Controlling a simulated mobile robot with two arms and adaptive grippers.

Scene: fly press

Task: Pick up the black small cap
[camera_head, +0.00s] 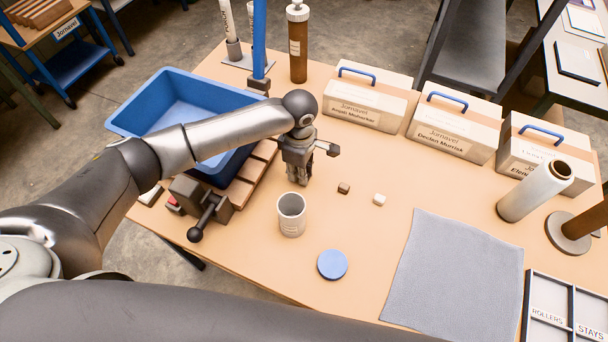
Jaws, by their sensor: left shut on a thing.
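My left gripper (302,179) points down close above the tabletop, just behind the white cup (291,216). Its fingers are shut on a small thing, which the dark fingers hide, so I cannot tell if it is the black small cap. No black cap can be picked out elsewhere on the table. A small dark brown block (344,188) and a small white block (379,199) lie apart to the right of the gripper. My right gripper is not in view.
A blue bin (135,117) stands behind my left arm. A blue disc (332,264) lies in front of the cup. A grey mat (456,270) and a white roll (536,190) are at the right. Labelled boxes (366,103) line the back. Bare tabletop lies around the small blocks.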

